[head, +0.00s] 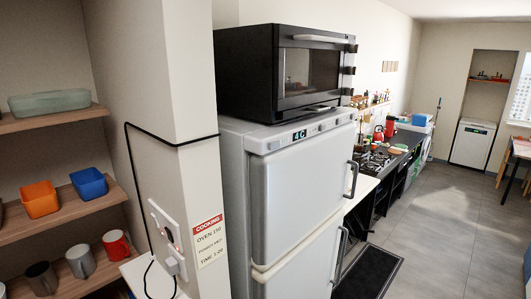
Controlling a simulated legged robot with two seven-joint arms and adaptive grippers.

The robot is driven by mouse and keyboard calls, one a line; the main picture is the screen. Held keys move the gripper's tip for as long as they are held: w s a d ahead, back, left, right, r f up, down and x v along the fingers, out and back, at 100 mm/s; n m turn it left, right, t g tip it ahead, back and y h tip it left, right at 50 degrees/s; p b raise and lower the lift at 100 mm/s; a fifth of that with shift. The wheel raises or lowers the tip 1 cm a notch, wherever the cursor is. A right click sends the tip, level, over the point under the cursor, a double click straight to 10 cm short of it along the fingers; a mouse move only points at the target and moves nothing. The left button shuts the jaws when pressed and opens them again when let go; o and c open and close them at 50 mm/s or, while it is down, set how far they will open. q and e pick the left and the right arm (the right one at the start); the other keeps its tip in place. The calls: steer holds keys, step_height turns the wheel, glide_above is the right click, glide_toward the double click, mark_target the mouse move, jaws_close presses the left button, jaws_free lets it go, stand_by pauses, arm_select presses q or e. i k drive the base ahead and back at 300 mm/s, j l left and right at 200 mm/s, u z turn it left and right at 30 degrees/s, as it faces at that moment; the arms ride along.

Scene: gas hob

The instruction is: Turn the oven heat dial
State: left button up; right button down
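A black countertop oven (285,70) with a glass door and a bar handle sits on top of a white fridge (295,195), in the middle of the head view. Three dark dials stick out from the right side of its front: an upper dial (351,48), a middle dial (349,70) and a lower dial (347,91). They are small and seen from the side, so I cannot read their markings or tell which one is for heat. Neither of my grippers is in view.
Shelves with cups and bins (60,200) stand at left. A gas hob (374,160) lies beyond the fridge. The tiled floor (435,240) at right is largely clear.

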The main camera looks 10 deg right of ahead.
mark_target(353, 48)
steer(key=i+l+u, duration=0.25)
steer(key=l, duration=0.55)
steer(key=i+l+u, duration=0.25)
steer(key=l, duration=0.65)
steer(key=l+u, duration=0.25)
steer(key=l, duration=0.6)
steer(key=i+l+u, duration=0.1)
steer(key=l+u, duration=0.15)
steer(key=l, duration=0.7)
